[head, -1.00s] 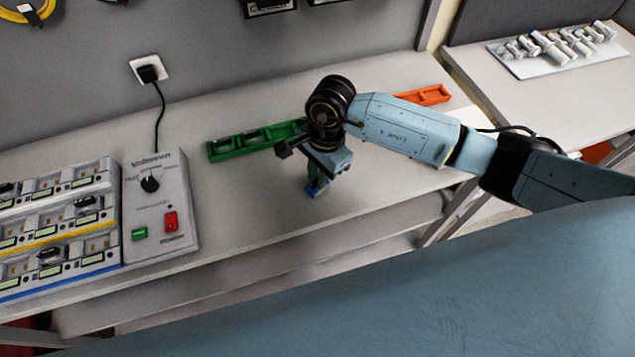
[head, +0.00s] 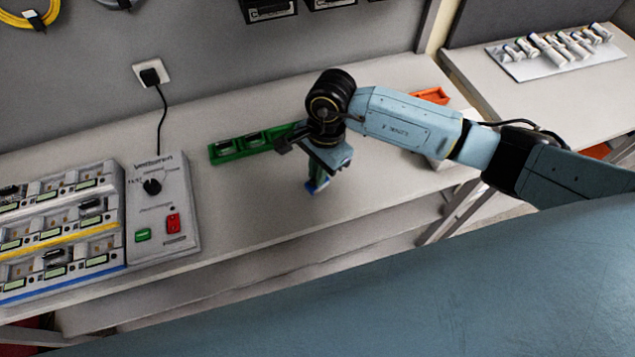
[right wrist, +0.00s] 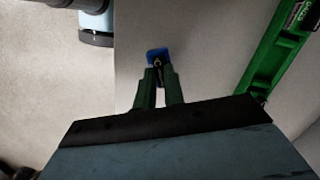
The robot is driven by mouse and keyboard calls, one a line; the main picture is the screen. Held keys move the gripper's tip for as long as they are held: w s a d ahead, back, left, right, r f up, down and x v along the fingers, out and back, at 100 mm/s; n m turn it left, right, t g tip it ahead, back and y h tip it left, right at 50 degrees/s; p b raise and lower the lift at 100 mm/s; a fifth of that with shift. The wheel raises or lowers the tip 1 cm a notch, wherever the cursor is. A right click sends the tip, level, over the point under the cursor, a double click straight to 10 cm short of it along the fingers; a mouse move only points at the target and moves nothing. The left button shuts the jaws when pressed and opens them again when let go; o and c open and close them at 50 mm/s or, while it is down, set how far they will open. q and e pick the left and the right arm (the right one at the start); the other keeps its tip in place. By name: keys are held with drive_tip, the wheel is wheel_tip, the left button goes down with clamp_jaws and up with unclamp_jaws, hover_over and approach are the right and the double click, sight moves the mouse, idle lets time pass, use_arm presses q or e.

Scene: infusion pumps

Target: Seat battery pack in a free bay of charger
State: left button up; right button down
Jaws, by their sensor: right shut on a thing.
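The charger (head: 62,239) stands at the left of the bench in the head view. It has stepped rows of bays with small displays and yellow and blue strips. Some bays hold dark packs and others look empty. My right gripper (head: 317,180) points down over the bench, right of the charger and just in front of the green tray. Its green fingers, also in the right wrist view (right wrist: 158,78), are shut on a small pack with a blue end (right wrist: 157,54). The pack's blue end shows low in the head view (head: 311,189); the fingers hide the rest. My left gripper is out of view.
A grey control box (head: 160,208) with a dial and red and green switches adjoins the charger. The green tray (head: 238,157) holds dark packs. An orange tray (head: 430,96) lies behind my right arm. Bare bench separates the control box and gripper.

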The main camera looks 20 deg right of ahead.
drive_tip(key=shift+r+p, duration=0.85)
drive_tip(key=shift+r, duration=0.95)
